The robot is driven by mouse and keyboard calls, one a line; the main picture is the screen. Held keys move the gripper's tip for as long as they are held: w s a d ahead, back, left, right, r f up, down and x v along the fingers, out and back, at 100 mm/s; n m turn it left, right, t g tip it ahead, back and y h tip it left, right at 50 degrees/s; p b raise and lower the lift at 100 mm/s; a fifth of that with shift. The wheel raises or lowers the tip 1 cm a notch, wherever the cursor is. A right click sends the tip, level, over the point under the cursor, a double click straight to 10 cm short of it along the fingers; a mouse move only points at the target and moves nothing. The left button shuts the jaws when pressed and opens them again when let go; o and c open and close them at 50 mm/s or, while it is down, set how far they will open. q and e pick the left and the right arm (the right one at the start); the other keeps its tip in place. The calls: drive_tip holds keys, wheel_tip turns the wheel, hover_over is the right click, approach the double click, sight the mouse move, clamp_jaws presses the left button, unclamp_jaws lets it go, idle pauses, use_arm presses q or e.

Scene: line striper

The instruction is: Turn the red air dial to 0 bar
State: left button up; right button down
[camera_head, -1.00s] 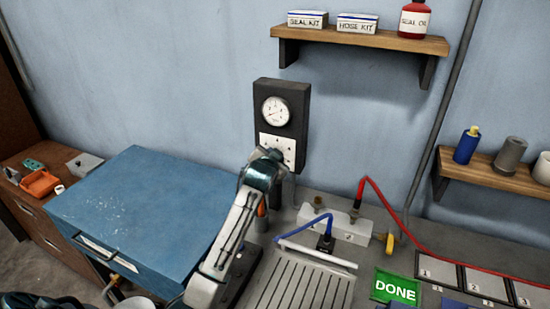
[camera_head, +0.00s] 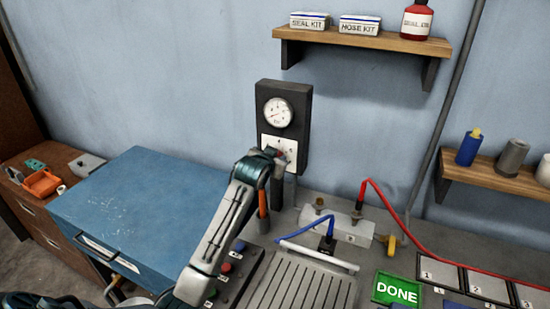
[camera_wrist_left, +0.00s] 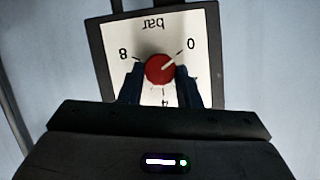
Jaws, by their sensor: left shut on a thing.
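The red air dial (camera_wrist_left: 160,69) sits on a white plate (camera_wrist_left: 115,45) marked 0, 4, 8 and bar, upside down in the left wrist view. Its white pointer line aims up and right, towards the 0 mark and roughly in line with its tick. My left gripper (camera_wrist_left: 160,82) is shut on the dial, one dark finger at each side. In the head view, my left gripper (camera_head: 275,156) is at the plate below the round gauge (camera_head: 278,112) and mostly hides the dial. The gauge needle is too small to read surely. My right gripper is not in view.
A blue cabinet (camera_head: 145,205) stands left of the gauge box. A button panel (camera_head: 228,280) lies below my left arm. A manifold with red and blue hoses (camera_head: 345,228), a slatted tray (camera_head: 300,285) and a green DONE sign (camera_head: 396,289) are to the right.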

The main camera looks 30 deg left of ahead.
use_arm(q)
drive_tip(key=shift+f, duration=0.25)
drive_tip(key=o, duration=1)
drive_tip(key=shift+r, duration=0.15)
drive_tip(key=b+v, duration=0.4)
drive_tip(key=v, duration=0.7)
drive_tip(key=shift+a, duration=0.15)
drive_tip(key=shift+w, duration=0.1)
